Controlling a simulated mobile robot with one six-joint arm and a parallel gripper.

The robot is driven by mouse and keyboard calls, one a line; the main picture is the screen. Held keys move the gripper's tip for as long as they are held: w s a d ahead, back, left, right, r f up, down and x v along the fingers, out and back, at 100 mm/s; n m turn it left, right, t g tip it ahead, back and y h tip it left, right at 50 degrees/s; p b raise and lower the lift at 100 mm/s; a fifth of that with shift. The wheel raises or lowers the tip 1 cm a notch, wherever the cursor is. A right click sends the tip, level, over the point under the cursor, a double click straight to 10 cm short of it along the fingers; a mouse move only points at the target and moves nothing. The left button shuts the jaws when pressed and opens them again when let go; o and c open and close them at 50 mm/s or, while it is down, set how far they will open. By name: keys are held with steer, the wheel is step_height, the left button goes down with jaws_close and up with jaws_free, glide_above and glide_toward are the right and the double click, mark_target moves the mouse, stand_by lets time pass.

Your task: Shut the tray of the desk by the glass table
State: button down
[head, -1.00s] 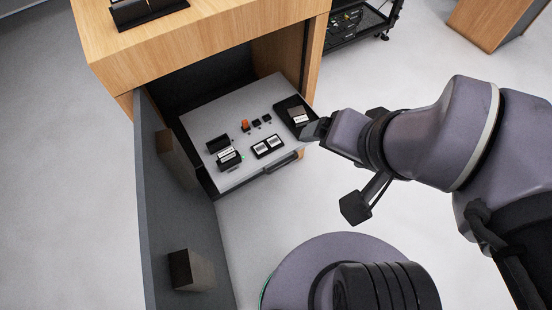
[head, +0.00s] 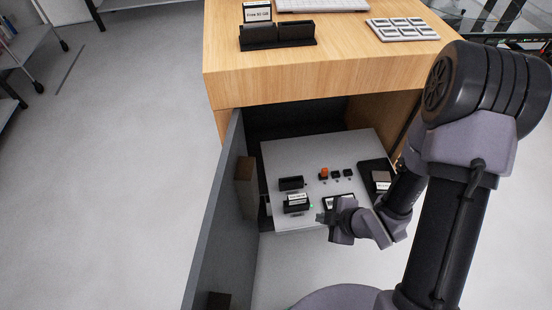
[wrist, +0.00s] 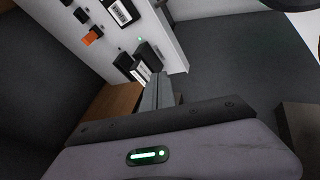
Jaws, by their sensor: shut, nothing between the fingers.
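The wooden desk (head: 310,75) has an open lower compartment. Its light grey tray (head: 290,155) is pulled out of it and carries small devices: black blocks, an orange-topped switch and white-labelled parts. The tray also shows at the top of the wrist view (wrist: 163,40). My gripper (head: 322,217) is shut and empty, at the front edge of the tray. The gripper and arm hide part of the front edge and handle. I cannot tell whether the fingers touch the tray. In the wrist view, the fingers (wrist: 160,90) point toward the tray.
A dark grey door (head: 215,215) stands open on the left of the compartment, with wooden blocks on its inner face. The desktop holds black holders (head: 278,35), a keyboard and a white pad (head: 402,29). Open floor lies to the left.

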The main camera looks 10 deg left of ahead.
steer(key=s+a+f+n+y+b, duration=0.1)
steer(key=s+a+f+n+y, duration=0.1)
steer(key=a+f, duration=0.15)
steer(key=b, duration=0.5)
glide_above(289, 220)
steer(key=s, duration=0.2)
steer(key=shift+h, duration=0.3)
steer(key=f, duration=0.6)
steer(key=shift+w+d+f, duration=0.2)
steer(key=shift+w+f, duration=0.05)
steer(key=shift+f, duration=0.05)
steer(key=shift+w+a, duration=0.15)
steer(key=shift+w, duration=0.5)
steer(key=shift+r, duration=0.1)
